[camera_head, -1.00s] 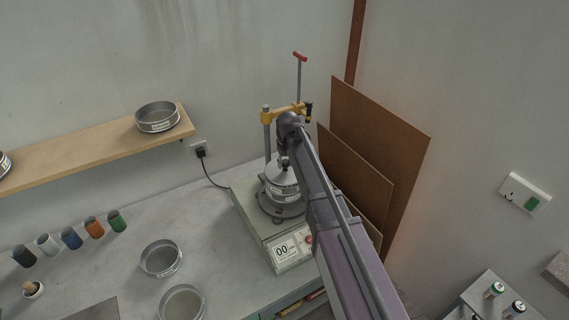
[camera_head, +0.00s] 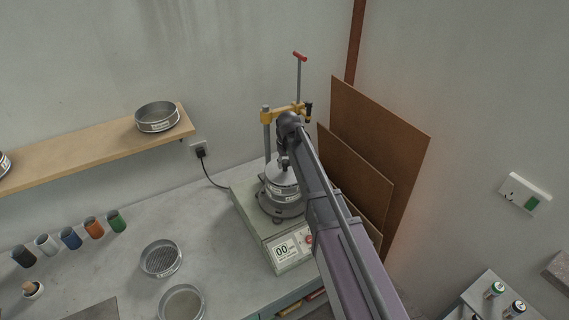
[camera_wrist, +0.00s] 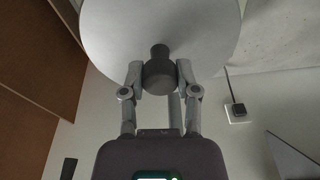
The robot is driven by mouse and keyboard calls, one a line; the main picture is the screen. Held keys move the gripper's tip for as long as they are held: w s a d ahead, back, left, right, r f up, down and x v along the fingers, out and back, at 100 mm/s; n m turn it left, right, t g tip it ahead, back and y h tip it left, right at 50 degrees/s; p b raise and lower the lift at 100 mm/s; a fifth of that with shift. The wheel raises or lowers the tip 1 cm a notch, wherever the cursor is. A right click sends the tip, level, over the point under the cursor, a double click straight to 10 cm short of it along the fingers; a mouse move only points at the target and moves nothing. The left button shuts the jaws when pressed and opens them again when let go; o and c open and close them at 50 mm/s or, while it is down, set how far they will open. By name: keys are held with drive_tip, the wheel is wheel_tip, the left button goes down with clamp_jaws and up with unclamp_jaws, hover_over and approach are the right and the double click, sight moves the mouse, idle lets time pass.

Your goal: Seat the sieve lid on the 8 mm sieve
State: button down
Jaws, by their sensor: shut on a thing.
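The sieve lid (camera_wrist: 205,30) is a pale grey disc with a dark knob at its centre, filling the top of the wrist view. My gripper (camera_wrist: 160,78) is shut on that knob. In the head view the lid (camera_head: 279,170) shows as a grey dome right above the sieve stack (camera_head: 282,191) on the shaker. My arm hides its right side. Whether the lid touches the top sieve I cannot tell. The sieve labels are too small to read.
The shaker (camera_head: 250,221) has a post, a yellow clamp arm (camera_head: 284,115) and a red-handled rod above the stack. Brown boards (camera_head: 385,150) lean close on the right.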

drive_tip(key=shift+f+b, duration=0.55)
idle(0.7)
drive_tip(key=shift+c, duration=1.3)
unclamp_jaws()
